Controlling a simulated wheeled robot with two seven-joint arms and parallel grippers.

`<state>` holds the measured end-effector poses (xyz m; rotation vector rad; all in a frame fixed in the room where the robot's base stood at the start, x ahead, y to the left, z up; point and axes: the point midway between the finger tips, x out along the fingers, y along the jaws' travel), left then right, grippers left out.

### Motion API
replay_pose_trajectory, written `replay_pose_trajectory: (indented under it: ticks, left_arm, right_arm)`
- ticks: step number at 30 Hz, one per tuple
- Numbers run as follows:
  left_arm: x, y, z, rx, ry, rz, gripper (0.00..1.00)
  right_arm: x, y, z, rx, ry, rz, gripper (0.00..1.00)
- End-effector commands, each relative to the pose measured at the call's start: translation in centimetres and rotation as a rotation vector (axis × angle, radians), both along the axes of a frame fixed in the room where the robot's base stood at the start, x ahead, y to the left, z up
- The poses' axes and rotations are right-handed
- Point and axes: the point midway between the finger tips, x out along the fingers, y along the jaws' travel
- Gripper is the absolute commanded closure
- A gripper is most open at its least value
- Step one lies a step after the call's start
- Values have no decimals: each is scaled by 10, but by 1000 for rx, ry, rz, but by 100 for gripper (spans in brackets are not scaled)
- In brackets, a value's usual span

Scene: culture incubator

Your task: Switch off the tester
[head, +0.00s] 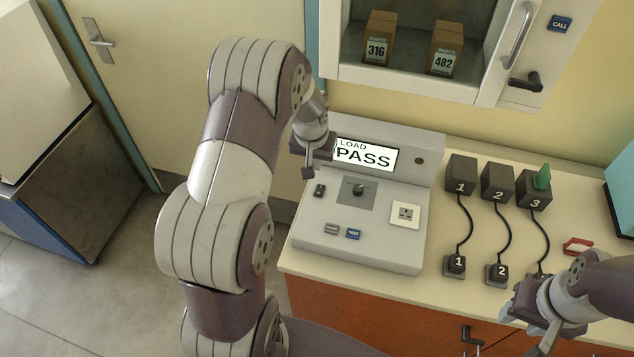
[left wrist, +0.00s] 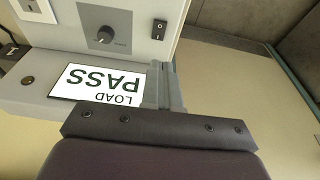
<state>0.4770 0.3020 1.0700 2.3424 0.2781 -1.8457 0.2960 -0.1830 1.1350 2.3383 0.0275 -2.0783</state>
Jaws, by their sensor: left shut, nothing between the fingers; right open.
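The tester (head: 375,245) is a grey console on the counter. Its screen (head: 366,155) reads "LOAD PASS", and the screen also shows upside down in the left wrist view (left wrist: 98,84). A small black rocker switch (head: 319,190) sits at the left of its panel; in the left wrist view the switch (left wrist: 159,29) is in plain sight. A dial (head: 357,189) and a socket (head: 405,213) are to its right. My left gripper (head: 307,173) is shut and empty, just above the switch in the picture, apart from it. My right gripper (head: 530,318) is open at the lower right.
Black adapters 1, 2 and 3 (head: 497,182) stand right of the tester, corded to plugs; a green piece (head: 542,178) is on adapter 3. A red-framed item (head: 578,246) lies nearby. A wall cabinet (head: 430,85) with two boxes hangs above.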

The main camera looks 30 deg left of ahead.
Motion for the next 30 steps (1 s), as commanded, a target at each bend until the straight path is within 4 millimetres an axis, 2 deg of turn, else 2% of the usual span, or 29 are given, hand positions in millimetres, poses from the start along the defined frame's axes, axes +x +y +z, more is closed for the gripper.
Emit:
replay_pose_trajectory:
  ticks: [1,9,15,21,30]
  left_arm:
    - [2,0,-8,-1,6,0,100]
    - [15,3,-65,-1,4,0,100]
    - [12,3,-95,0,3,-1,100]
    - [12,3,-108,0,0,-1,100]
    - [12,3,-109,0,0,-1,100]
  right_arm:
    - [0,0,6,0,0,0,57]
    - [0,0,22,0,0,0,57]
    - [0,0,33,0,0,0,57]
    - [0,0,36,0,0,0,57]
    - [0,0,34,0,0,0,57]
